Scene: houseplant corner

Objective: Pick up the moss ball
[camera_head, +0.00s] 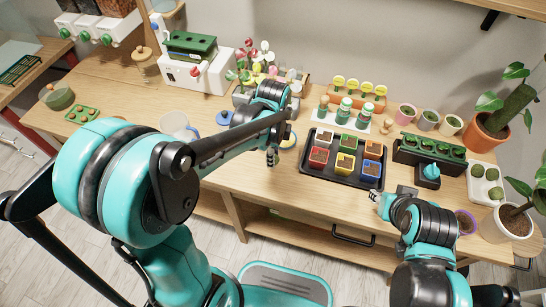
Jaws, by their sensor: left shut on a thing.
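Several round green moss balls (491,174) sit in a white tray (473,196) at the right end of the wooden table. My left gripper (272,156) points down over the middle of the table, left of the black tray and far from the white tray. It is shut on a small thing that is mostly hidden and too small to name. My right gripper (375,195) is low at the table's front, by the black tray's right front corner. Whether it is open or shut is too small to tell.
The black tray (334,178) holds several coloured square pots. A dark green planter (428,158), a teal item on a dark block (430,173) and potted plants (488,133) crowd the right side.

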